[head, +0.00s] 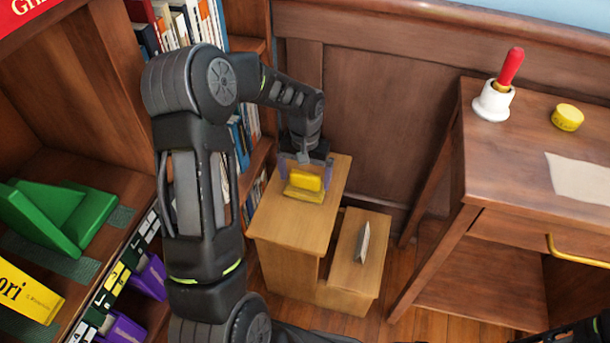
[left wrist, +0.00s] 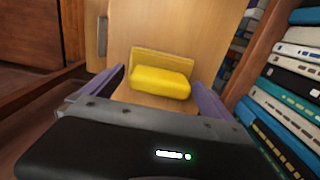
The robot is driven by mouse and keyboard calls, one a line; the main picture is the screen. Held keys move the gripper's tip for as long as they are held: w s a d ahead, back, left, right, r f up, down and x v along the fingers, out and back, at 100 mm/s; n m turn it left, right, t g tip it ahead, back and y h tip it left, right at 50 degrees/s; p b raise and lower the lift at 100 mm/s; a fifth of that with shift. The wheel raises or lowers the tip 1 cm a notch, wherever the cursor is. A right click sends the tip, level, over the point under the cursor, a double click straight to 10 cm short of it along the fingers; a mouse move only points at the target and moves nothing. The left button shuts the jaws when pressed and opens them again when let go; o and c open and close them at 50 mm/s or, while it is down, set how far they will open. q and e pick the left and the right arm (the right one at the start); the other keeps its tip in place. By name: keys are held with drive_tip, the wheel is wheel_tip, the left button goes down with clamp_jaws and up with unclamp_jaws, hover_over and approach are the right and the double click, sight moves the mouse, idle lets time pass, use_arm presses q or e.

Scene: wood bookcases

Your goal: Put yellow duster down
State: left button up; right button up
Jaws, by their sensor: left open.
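The yellow duster (head: 304,181) lies on the top step of a small wooden step stool (head: 285,228), near its back end. In the left wrist view the duster (left wrist: 160,82) shows a rounded yellow body with a flatter yellow piece behind it, resting on the wood. My left gripper (head: 306,175) is open, with one finger on each side of the duster. In the left wrist view a gap shows between the duster and each purple finger. A dark part of my right arm shows at the bottom right of the head view; its gripper is not seen.
A bookcase with books (head: 240,135) stands close to the left of the stool. A grey wedge-like object (head: 362,243) sits on the lower step. On the right, a desk (head: 520,165) holds a red-handled bell (head: 495,98), a yellow tin (head: 567,117) and paper (head: 580,177).

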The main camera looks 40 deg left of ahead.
sight(305, 174)
use_arm(q)
wheel_tip(305, 174, up, 12)
drive_tip(key=p, duration=0.2)
idle(1.0)
